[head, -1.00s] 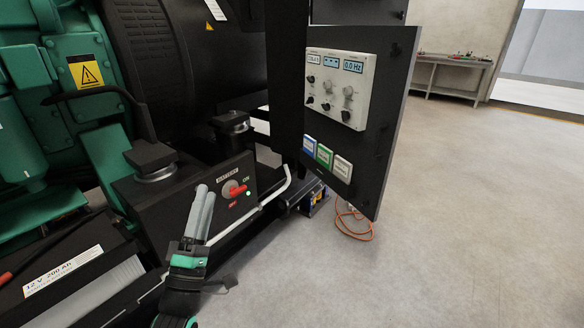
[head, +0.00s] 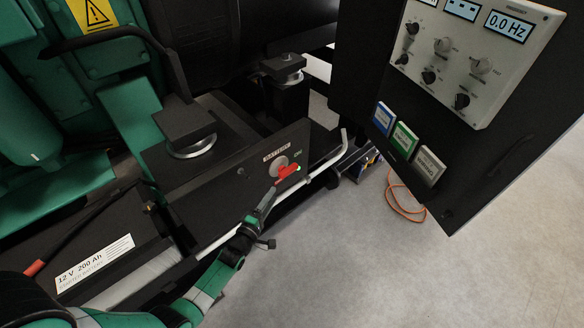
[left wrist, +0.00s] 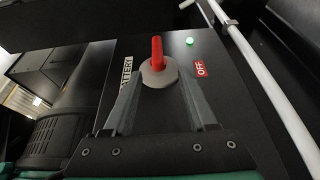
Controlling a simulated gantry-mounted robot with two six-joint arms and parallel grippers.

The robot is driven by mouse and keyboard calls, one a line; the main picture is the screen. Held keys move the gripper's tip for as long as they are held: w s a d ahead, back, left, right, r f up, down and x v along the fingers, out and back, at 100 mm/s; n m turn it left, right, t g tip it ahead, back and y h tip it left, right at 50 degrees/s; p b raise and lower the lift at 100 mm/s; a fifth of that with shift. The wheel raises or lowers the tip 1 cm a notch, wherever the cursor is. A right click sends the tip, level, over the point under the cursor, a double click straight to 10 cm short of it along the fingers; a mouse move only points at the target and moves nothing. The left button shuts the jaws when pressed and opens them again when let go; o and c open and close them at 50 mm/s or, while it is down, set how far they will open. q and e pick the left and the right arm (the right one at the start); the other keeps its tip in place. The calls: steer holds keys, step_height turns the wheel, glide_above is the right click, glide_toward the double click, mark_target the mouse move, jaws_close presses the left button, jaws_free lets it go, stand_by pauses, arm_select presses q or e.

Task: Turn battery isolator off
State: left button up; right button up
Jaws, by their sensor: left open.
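The battery isolator has a red lever (head: 287,171) on a grey round hub, set in a black panel (head: 245,173) under a BATTERY label (head: 276,155). The lever points right, toward the ON side, and a small green light glows beside it. In the left wrist view the red lever (left wrist: 157,52) stands up from the hub (left wrist: 158,75), with a red OFF label (left wrist: 200,68) to its right. My left gripper (head: 271,194) is open just in front of the isolator. In the wrist view its fingers lie either side of the hub; contact cannot be told. My right gripper is not in view.
A pale rail (head: 327,165) runs along the panel's lower edge. An open black door with a control box (head: 478,60) stands at the right. A starter battery (head: 95,263) lies at lower left. An orange cable (head: 404,205) lies on the clear grey floor.

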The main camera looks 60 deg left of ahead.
mark_target(286, 173)
arm_select(q)
steer(key=b+x, duration=0.3)
steer(key=x, duration=0.2)
steer(key=b+x, duration=0.3)
steer(key=x, duration=0.3)
steer(key=shift+a+b, duration=0.3)
steer(key=shift+a, duration=0.15)
steer(key=shift+w+a+r, duration=0.15)
steer(key=shift+w, duration=0.15)
jaws_close()
steer(key=shift+r, duration=0.1)
